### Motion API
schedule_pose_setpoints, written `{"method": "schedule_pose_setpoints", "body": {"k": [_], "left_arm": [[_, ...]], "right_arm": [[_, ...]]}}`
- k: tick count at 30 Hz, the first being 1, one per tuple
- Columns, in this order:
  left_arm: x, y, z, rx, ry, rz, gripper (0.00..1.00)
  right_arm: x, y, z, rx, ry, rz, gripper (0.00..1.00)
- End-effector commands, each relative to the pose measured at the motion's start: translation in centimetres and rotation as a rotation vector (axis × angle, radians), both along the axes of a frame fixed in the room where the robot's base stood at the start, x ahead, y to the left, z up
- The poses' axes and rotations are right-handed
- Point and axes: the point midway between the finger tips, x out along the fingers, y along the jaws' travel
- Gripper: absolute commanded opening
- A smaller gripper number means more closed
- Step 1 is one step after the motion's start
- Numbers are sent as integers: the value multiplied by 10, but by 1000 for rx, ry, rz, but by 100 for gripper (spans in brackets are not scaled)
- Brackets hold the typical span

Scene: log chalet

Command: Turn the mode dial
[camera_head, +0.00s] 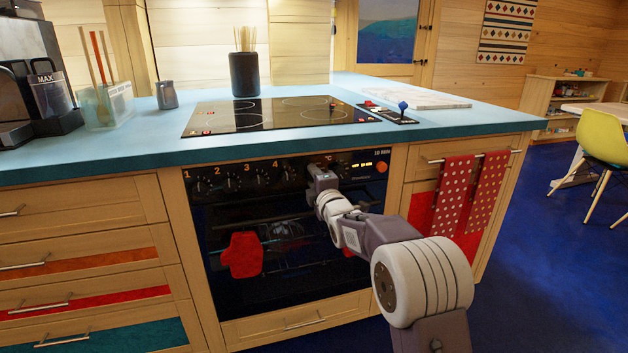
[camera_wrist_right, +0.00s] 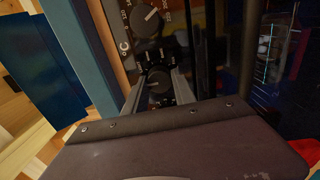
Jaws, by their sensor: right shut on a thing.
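The oven's control panel (camera_head: 238,179) carries a row of black dials below the cooktop. My right gripper (camera_head: 316,172) reaches the panel just right of the dial marked 4. In the right wrist view, its two fingers stand on either side of a black dial with small symbols around it, the mode dial (camera_wrist_right: 158,82), and are shut on it. The gripper hides this dial in the head view. A second dial, the temperature dial (camera_wrist_right: 146,18) marked °C, sits beyond it in the wrist view. My left gripper is not in view.
The black glass cooktop (camera_head: 275,115) lies in the blue counter (camera_head: 150,145) above the panel. The oven door below has a red mitt (camera_head: 242,254) in front. Red dotted towels (camera_head: 455,195) hang at the right. Drawers (camera_head: 75,260) stand at the left.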

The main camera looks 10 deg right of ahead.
Motion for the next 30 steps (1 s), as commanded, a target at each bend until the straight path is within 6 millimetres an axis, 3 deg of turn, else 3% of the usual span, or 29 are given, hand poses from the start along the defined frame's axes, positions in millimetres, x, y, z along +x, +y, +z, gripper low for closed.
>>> {"method": "schedule_pose_setpoints", "body": {"k": [8,9,11,23,30], "left_arm": [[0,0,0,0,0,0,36],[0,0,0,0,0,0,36],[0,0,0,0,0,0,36],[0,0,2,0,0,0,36],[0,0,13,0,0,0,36]], "right_arm": [[0,1,-2,-2,5,1,0],[0,1,-2,-2,5,1,37],[0,1,-2,-2,4,1,53],[-5,0,1,0,1,1,53],[-46,-1,2,1,3,0,53]]}}
